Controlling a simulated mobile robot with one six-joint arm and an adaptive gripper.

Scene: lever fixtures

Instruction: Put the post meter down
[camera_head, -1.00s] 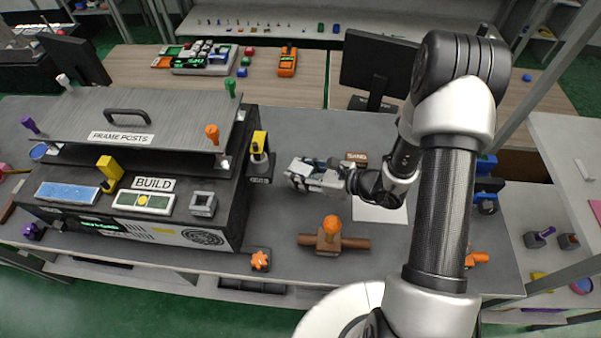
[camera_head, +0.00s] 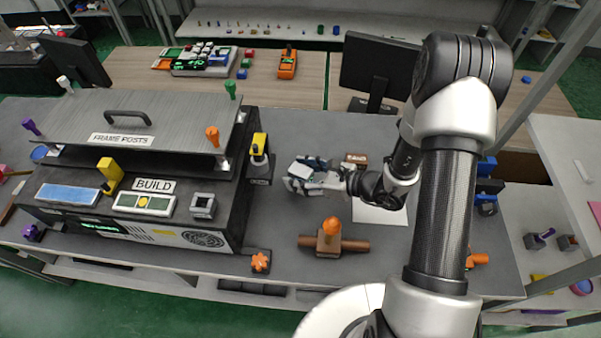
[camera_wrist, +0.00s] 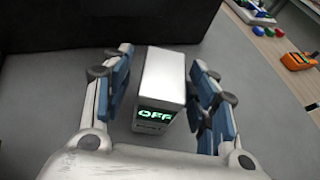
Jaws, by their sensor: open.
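The post meter (camera_wrist: 160,85) is a pale grey upright block with a green display reading OFF on its near face. In the wrist view it appears to stand on the grey bench, its base partly cut off from sight by my gripper body. My gripper (camera_wrist: 163,66) is open, with one blue-padded finger on each side of the meter and a visible gap on both sides. In the head view my gripper (camera_head: 304,177) is low over the bench, right of the black BUILD fixture; the meter is hard to make out there between the fingers.
The BUILD fixture (camera_head: 200,238) with its FRAME POSTS plate stands left. A yellow-handled lever (camera_head: 259,150) is close on the gripper's left. A brown part with an orange knob (camera_head: 331,228) lies in front. A monitor (camera_head: 378,66) stands behind. Bench between them is clear.

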